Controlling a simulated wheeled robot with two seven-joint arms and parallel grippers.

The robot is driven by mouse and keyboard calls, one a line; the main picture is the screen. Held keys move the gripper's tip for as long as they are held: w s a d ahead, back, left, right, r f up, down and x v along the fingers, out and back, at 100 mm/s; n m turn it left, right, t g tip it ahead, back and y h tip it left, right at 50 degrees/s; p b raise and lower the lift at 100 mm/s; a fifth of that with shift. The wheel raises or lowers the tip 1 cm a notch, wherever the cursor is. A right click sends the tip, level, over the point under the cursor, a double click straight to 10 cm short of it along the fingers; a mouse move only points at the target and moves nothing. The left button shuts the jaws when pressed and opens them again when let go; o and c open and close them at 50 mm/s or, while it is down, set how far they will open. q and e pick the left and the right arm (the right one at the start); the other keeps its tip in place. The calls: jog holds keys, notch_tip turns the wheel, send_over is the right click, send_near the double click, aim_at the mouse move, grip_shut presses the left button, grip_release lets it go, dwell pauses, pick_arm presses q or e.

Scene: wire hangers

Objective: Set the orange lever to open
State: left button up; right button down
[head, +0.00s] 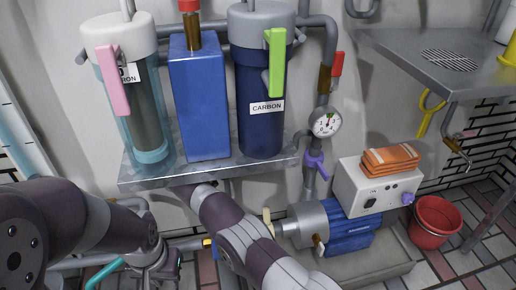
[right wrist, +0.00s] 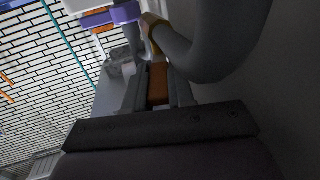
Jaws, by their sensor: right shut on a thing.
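In the right wrist view an orange-brown lever (right wrist: 157,86) lies between the two grey fingers of my right gripper (right wrist: 157,75), which is shut on it. A thick grey pipe (right wrist: 215,50) curves close beside it. In the head view my right arm reaches under the metal shelf, and its gripper and the orange lever are hidden there. My left gripper (head: 158,266) is at the lower left of the head view, below the shelf, partly covered by my arm. I cannot make out whether its fingers are open.
The metal shelf (head: 210,176) holds a clear filter with a pink handle (head: 112,80), a blue box (head: 200,105) and a carbon filter (head: 262,120). A gauge (head: 326,122), purple valve (head: 316,163), blue pump (head: 340,228) and red bucket (head: 435,222) are to the right.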

jog(key=shift+a+r, duration=0.1)
jog(key=shift+r, duration=0.25)
jog(key=c, duration=1)
grip_release()
jog(key=shift+o, duration=0.2)
jog(key=shift+f, duration=0.1)
jog(key=shift+f, duration=0.1)
